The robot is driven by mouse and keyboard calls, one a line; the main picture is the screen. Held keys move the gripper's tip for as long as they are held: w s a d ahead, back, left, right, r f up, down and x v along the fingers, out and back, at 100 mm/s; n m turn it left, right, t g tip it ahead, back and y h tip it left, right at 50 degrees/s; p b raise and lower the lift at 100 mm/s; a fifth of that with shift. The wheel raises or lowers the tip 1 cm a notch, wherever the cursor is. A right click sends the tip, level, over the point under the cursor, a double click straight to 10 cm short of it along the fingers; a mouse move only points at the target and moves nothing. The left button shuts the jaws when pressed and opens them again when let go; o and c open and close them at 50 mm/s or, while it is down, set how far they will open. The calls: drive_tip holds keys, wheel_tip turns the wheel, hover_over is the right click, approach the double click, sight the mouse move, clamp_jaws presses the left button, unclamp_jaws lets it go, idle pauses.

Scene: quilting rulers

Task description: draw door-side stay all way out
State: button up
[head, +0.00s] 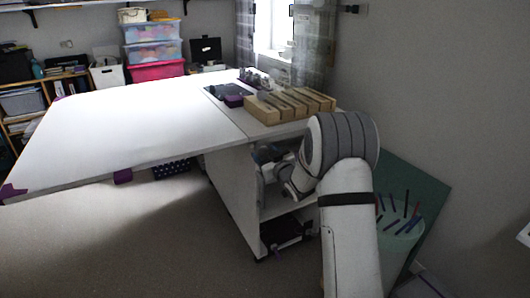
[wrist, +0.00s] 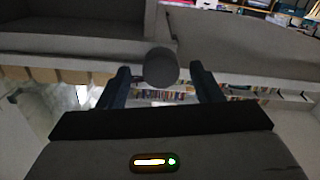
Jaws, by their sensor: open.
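In the wrist view a round dark grey knob (wrist: 161,68) sits between the two fingers of my gripper (wrist: 161,70). The fingers are open, with a gap visible on each side of the knob. I cannot tell from these frames whether this knob belongs to the door-side stay. In the head view my gripper (head: 266,155) is under the edge of the white table (head: 130,120), at the open end of its cabinet (head: 232,190). My arm hides part of that end, and no stay can be made out there.
A wooden slotted rack (head: 290,105) and a dark mat (head: 215,92) lie on the table near the window. The carpet (head: 130,245) at the front left is clear.

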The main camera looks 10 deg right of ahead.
drive_tip(key=shift+x, duration=1.45)
drive_tip(key=shift+c, duration=0.5)
